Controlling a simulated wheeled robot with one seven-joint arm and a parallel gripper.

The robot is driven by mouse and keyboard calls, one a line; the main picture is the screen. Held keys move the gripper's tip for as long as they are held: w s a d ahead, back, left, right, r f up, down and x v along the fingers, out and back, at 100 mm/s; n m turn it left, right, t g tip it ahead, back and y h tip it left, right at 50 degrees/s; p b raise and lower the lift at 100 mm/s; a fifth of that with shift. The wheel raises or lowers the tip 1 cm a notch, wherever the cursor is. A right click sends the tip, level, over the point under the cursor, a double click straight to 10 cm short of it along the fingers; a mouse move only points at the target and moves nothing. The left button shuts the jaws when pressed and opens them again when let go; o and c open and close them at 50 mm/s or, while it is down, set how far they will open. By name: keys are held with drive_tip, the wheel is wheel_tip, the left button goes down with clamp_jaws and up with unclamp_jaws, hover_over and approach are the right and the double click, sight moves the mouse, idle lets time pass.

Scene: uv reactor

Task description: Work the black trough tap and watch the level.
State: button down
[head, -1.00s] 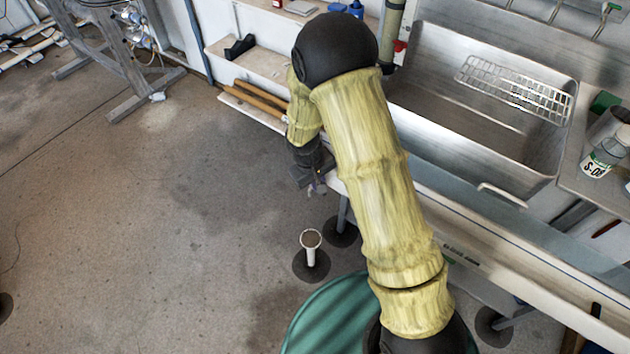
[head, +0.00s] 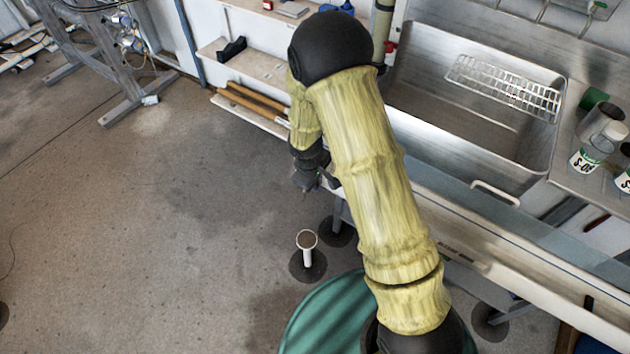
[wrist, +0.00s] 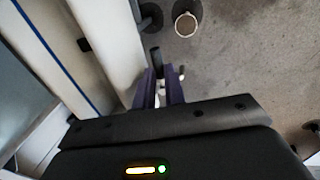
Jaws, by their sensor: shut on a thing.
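My gripper (wrist: 164,78) shows in the wrist view with its two purple fingers close together at the end of the trough. It is shut on the black trough tap (wrist: 155,57), whose dark end shows just past the fingertips; the rest is mostly hidden. In the head view my gripper (head: 318,181) is small and partly hidden by my arm, by the near end of the trough. The long pale trough (head: 478,262) runs down to the right. It also shows at the left of the wrist view (wrist: 105,50), with a blue line along it. I cannot read the level.
A white upright pipe with a cup-like top (head: 307,241) stands on the floor below my gripper. A steel sink (head: 440,125) with a wire rack (head: 505,88) lies behind the trough. Bottles (head: 590,155) stand at the right. Open floor (head: 150,240) lies to the left.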

drive_tip(key=c, duration=1.5)
unclamp_jaws()
drive_tip(key=a+r+m+g+p, duration=0.1)
drive_tip(key=a+r+m, duration=0.2)
drive_tip(key=r+m, duration=0.45)
drive_tip(key=a+r+m+g, duration=0.15)
drive_tip(key=r+m, duration=0.25)
drive_tip(key=r, duration=0.6)
drive_tip(key=shift+s+d+r+n+t+y+p, duration=0.2)
drive_tip(key=shift+s+d+r+t+p, duration=0.65)
drive_tip(key=shift+s+d, duration=1.6)
drive_tip(key=shift+s+d+r+n+t+y+p, duration=0.2)
drive_tip(key=shift+s+d+r+p, duration=0.7)
drive_tip(key=shift+s+d+r, duration=1.5)
drive_tip(key=shift+s+d+r+n+t+y+p, duration=0.1)
drive_tip(key=shift+s+d+r+t+y+p, duration=0.45)
drive_tip(key=shift+s+d, duration=2)
